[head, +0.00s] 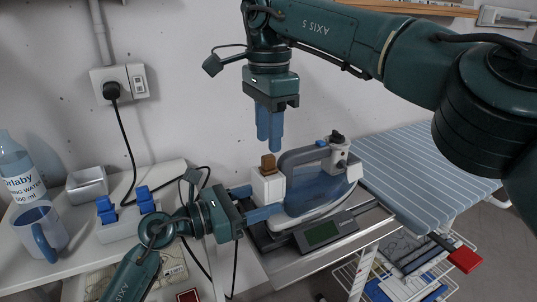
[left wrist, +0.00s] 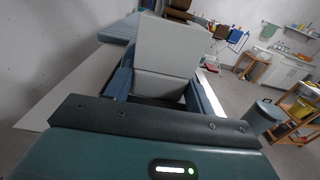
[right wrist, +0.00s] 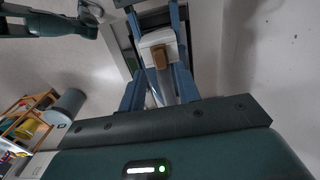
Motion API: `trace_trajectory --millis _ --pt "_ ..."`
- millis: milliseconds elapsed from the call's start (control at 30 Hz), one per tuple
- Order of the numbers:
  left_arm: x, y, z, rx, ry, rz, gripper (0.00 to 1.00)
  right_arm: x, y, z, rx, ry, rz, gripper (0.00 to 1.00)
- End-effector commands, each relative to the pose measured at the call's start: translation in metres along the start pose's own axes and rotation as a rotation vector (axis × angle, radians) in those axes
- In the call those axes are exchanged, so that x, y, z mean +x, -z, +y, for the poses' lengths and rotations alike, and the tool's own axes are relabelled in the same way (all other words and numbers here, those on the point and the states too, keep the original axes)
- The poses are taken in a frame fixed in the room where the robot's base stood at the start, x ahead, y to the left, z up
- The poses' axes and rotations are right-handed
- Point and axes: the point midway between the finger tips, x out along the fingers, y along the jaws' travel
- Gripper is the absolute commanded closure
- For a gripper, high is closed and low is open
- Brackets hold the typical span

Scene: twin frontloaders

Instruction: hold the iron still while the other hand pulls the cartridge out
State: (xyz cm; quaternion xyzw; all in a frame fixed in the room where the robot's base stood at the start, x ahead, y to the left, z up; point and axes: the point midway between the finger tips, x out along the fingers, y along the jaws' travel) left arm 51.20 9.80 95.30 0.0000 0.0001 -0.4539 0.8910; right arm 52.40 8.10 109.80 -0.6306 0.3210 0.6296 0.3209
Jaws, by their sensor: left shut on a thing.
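The iron (head: 318,190) stands on a steel station, with a grey handle, blue see-through body and white block-shaped heel (head: 267,187). The brown cartridge (head: 268,162) sticks up from the top of this heel. My left gripper (head: 258,203) comes in from the left and is shut on the heel, which fills the space between its fingers in the left wrist view (left wrist: 168,85). The cartridge's lower part is hidden.
A striped blue ironing board (head: 420,165) lies to the right, a red-ended lever (head: 465,259) in front of it. A mug (head: 42,232), bottle (head: 18,172), metal box (head: 87,185) and power strip (head: 120,228) stand on the left table. The wall is close behind.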

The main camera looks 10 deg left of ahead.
Motion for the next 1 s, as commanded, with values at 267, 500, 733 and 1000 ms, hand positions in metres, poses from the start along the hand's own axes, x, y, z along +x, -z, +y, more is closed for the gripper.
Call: trace_trajectory --millis 267,500,733,1000 --pt "0.0 0.001 0.0 0.0 0.0 0.002 1.0 0.029 0.0 0.0 0.001 -0.002 -0.002 0.67" --pt "0.0 0.001 0.0 0.0 0.0 0.002 1.0 0.048 0.0 0.0 0.001 -0.001 -0.002 0.67" --pt "0.0 0.001 0.0 0.0 0.0 0.002 1.0 0.055 0.0 0.0 0.001 -0.001 -0.002 0.67" --pt "0.0 0.001 0.0 0.0 0.0 0.002 1.0 0.056 0.0 0.0 0.001 -0.002 -0.002 0.67"
